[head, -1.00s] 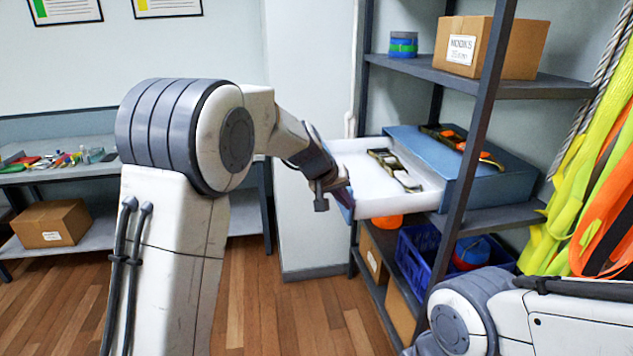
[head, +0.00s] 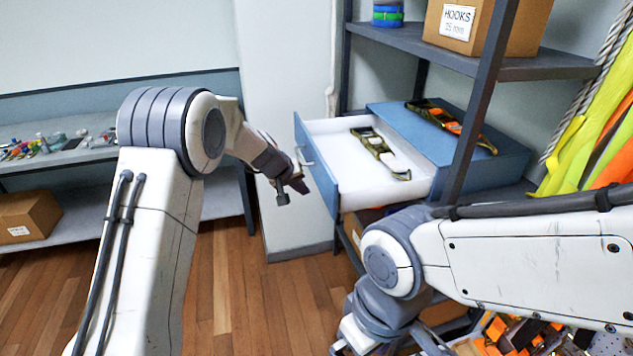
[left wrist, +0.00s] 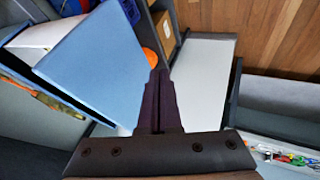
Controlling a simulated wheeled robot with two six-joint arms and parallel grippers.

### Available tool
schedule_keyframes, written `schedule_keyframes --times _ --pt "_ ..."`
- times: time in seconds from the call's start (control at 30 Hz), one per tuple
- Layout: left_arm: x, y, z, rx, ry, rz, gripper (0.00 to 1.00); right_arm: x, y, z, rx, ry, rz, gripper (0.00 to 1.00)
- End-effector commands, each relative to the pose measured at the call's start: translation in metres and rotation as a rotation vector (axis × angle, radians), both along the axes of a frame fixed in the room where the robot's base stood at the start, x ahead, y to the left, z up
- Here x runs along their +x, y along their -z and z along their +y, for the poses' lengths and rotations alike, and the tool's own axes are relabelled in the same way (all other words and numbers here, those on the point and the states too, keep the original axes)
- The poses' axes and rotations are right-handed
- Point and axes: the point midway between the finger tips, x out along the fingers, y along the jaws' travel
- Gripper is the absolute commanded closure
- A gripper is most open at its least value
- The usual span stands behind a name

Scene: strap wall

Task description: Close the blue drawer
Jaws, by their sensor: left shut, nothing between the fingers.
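The blue drawer (head: 318,172) is pulled out of its blue cabinet (head: 480,150) on the shelf. Its white inside and front handle show in the head view. A camouflage strap (head: 375,146) with pale buckles lies inside. My left gripper (head: 291,190) is shut and empty, just left of the drawer front's lower part, with a small gap visible. In the left wrist view, the drawer front (left wrist: 95,62) is a large blue panel left of the shut fingers (left wrist: 160,100). My right arm reaches in below the drawer; its fingertips do not show.
A dark shelf post (head: 480,110) stands before the cabinet. Another strap with orange parts (head: 450,125) lies on the cabinet. A cardboard box (head: 485,28) sits on the shelf above. Bright straps (head: 585,120) hang at right. Wood floor (head: 260,310) is clear at lower middle.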

Motion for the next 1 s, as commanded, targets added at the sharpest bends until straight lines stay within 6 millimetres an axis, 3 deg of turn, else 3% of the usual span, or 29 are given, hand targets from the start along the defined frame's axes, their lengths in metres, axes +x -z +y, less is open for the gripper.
schedule_keyframes --times 0.03,0.1,0.33,1.0 --pt "0.003 -0.005 -0.009 0.0 0.004 0.001 1.0 0.0 -0.013 0.0 0.0 0.0 0.0 0.0" --pt "0.006 -0.005 -0.02 0.0 0.004 0.001 1.0 0.0 -0.021 0.0 0.0 0.0 0.0 0.0" --pt "0.011 -0.001 -0.038 0.001 0.002 0.001 1.0 0.0 -0.032 0.0 0.0 -0.003 0.0 0.0" --pt "0.017 -0.001 -0.032 0.0 -0.025 -0.002 1.0 0.0 -0.034 0.0 0.0 -0.003 0.0 0.0"
